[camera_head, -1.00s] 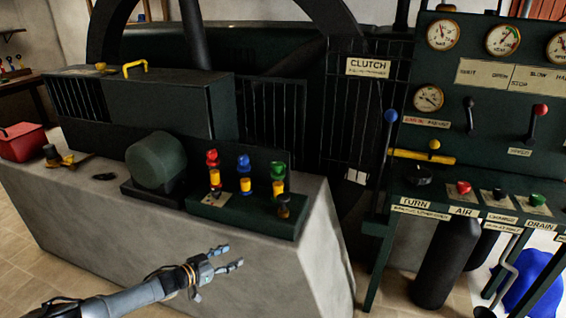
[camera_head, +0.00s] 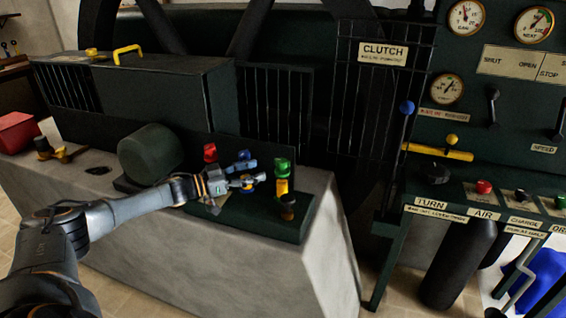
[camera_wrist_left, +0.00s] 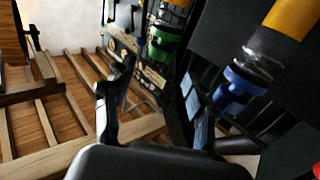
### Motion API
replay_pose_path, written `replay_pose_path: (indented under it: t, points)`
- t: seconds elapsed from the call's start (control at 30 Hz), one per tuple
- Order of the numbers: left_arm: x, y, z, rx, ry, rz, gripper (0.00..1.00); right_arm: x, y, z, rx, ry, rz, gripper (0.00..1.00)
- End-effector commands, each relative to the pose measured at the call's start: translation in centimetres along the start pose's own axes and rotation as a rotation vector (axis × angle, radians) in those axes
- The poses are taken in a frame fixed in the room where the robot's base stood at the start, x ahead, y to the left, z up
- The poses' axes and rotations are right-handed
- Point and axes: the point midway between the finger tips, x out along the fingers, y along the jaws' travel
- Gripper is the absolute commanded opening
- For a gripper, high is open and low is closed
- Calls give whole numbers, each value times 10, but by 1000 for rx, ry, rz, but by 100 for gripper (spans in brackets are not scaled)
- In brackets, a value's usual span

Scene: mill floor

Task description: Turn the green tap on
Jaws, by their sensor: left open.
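The green tap (camera_head: 282,166) has a green top over a yellow body and stands at the right end of a row of coloured taps on a dark block. My left gripper (camera_head: 255,171) is open and empty, just left of it, in front of the blue tap (camera_head: 243,156), which it partly hides. In the left wrist view the green tap (camera_wrist_left: 163,46) appears beyond the open fingers (camera_wrist_left: 155,82), between their tips and apart from them. The blue tap (camera_wrist_left: 236,90) is to the right of the fingers there. My right gripper is not in view.
The red tap (camera_head: 210,152) is left of my gripper. A dark rounded housing (camera_head: 150,153) stands further left on the concrete plinth (camera_head: 325,235). A small brown knob (camera_head: 288,202) sits in front of the green tap. The control panel (camera_head: 470,130) is at the right.

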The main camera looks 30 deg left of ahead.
Motion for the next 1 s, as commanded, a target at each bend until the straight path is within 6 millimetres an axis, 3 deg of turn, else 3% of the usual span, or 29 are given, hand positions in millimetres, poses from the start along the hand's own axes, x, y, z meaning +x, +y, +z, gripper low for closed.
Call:
replay_pose_path:
  t: [0.13,0.4,0.6,0.87,1.0]
  points:
    - [36,1,-2,0,5,1,57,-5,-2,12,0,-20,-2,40]
    - [81,0,0,0,1,-1,57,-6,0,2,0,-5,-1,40]
    - [93,0,0,0,0,-1,57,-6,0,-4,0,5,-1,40]
    - [94,0,0,0,-1,-1,57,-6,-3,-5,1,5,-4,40]
    - [94,0,0,0,-1,-1,32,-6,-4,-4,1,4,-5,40]
